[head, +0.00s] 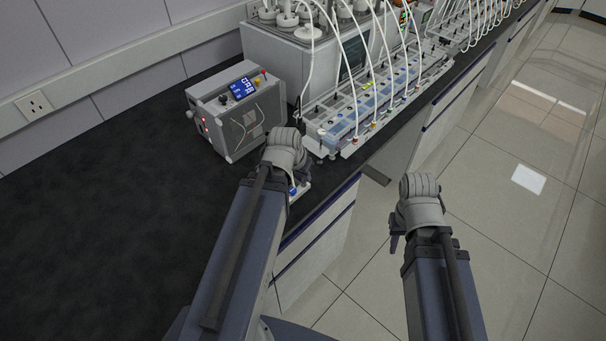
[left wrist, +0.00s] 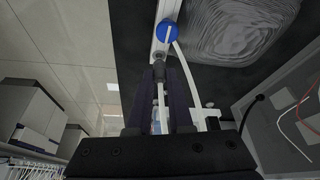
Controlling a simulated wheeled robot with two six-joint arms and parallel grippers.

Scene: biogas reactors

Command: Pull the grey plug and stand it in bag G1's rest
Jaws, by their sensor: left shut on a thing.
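My left gripper (left wrist: 160,88) is shut on the grey plug (left wrist: 158,71), which shows at its fingertips in the left wrist view. A white tube runs back from the plug between the fingers. Just beyond the plug is a white bar with a round blue cap (left wrist: 167,32); I cannot tell whether the plug touches the bar. In the head view my left wrist hides the plug, and a bit of the white and blue piece (head: 300,189) shows at the bench's front edge. My right gripper (head: 395,241) hangs over the floor; its jaws are too small to read. I cannot pick out bag G1's rest.
The black bench top (head: 95,215) is clear on the left.

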